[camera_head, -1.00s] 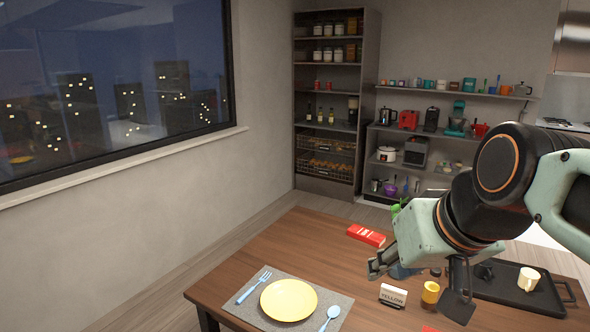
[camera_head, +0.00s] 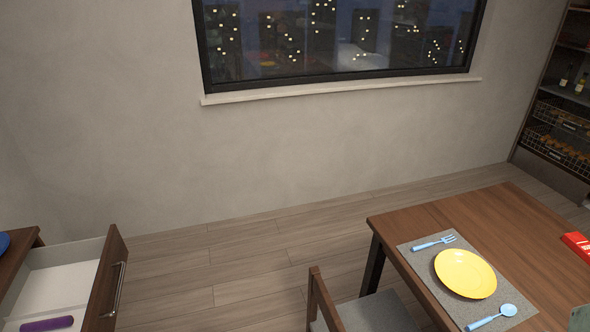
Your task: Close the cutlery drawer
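An open drawer (camera_head: 71,270) juts out at the lower left. It has a dark wooden front with a metal bar handle (camera_head: 117,289) and a pale interior. A purple object (camera_head: 47,323) lies inside it near the bottom edge of the picture. The drawer sits under a wooden top (camera_head: 17,258), which is cut off by the left edge. Whether it holds other cutlery is not visible. My gripper is out of view.
A wooden table (camera_head: 440,217) at the right has a grey placemat (camera_head: 416,259), yellow plate (camera_head: 465,273), blue fork (camera_head: 434,243) and blue spoon (camera_head: 492,316). A chair (camera_head: 322,297) stands at its near side. Bare floor (camera_head: 238,257) lies between drawer and table.

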